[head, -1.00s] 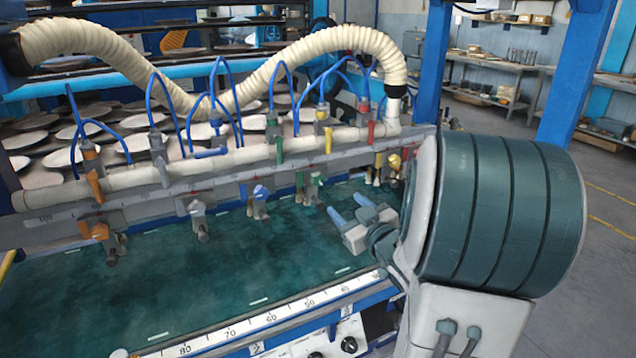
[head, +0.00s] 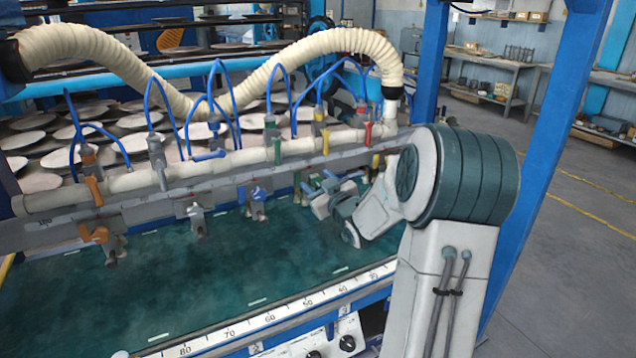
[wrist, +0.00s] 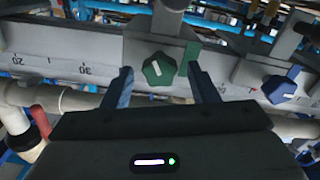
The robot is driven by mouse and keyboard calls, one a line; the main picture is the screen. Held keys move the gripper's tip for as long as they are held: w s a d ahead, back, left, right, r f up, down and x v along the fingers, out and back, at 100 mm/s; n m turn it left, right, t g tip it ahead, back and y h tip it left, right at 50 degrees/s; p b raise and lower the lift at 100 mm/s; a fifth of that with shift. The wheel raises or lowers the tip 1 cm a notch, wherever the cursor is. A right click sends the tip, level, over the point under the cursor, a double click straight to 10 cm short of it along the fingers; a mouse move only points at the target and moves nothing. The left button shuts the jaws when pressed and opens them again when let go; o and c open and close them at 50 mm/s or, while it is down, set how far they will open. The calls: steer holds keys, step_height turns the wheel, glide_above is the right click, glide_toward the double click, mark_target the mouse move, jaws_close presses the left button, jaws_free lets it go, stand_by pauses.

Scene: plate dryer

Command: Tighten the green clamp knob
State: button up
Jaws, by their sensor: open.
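The green clamp knob (wrist: 159,69) is a lobed knob with a white mark on its face. In the wrist view it sits on a grey clamp block on the scaled rail, between and just beyond my gripper's fingertips. My gripper (wrist: 160,76) is open, with one blue finger on each side of the knob. I cannot tell whether either finger touches it. In the head view my gripper (head: 318,188) is at the rail, and the green knob is mostly hidden around it.
A blue knob (wrist: 279,90) is on the neighbouring clamp at the right in the wrist view. An orange knob (head: 98,233) hangs at the left end of the rail (head: 150,183). The teal bed (head: 200,285) below is clear. Blue hoses and valves stand above the rail.

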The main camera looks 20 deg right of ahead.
steer(key=c, duration=1)
steer(key=shift+o, duration=0.2)
